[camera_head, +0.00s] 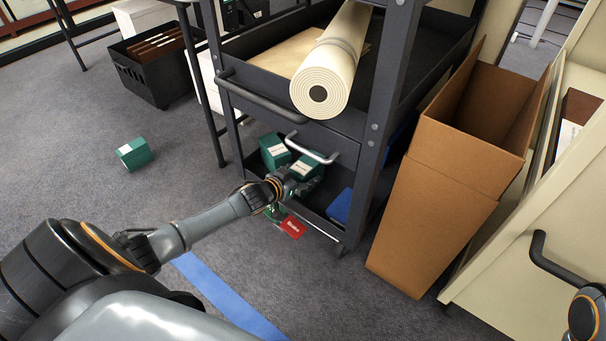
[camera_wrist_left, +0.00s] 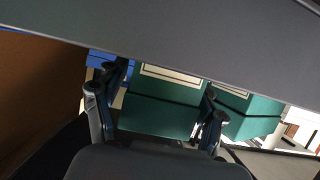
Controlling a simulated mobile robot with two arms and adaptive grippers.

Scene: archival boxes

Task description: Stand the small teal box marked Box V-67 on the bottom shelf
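A teal box with a pale label (camera_wrist_left: 168,112) sits between the two fingers of my left gripper in the left wrist view. The fingers lie close against its sides. In the head view this teal box (camera_head: 305,167) is at the cart's bottom shelf (camera_head: 318,218), in front of my left gripper (camera_head: 290,180). I cannot tell whether it rests on the shelf. A second teal box (camera_head: 273,151) stands beside it to the left and also shows in the wrist view (camera_wrist_left: 250,118). A third teal box (camera_head: 134,153) is on the floor. No box marking is readable. My right gripper is out of view.
The dark cart (camera_head: 345,125) has handles and a rolled mat (camera_head: 330,60) on top. A blue item (camera_head: 340,206) is on the bottom shelf, and a red tag (camera_head: 293,227) is near its front. An open cardboard box (camera_head: 430,215) stands right. Floor at left is mostly clear.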

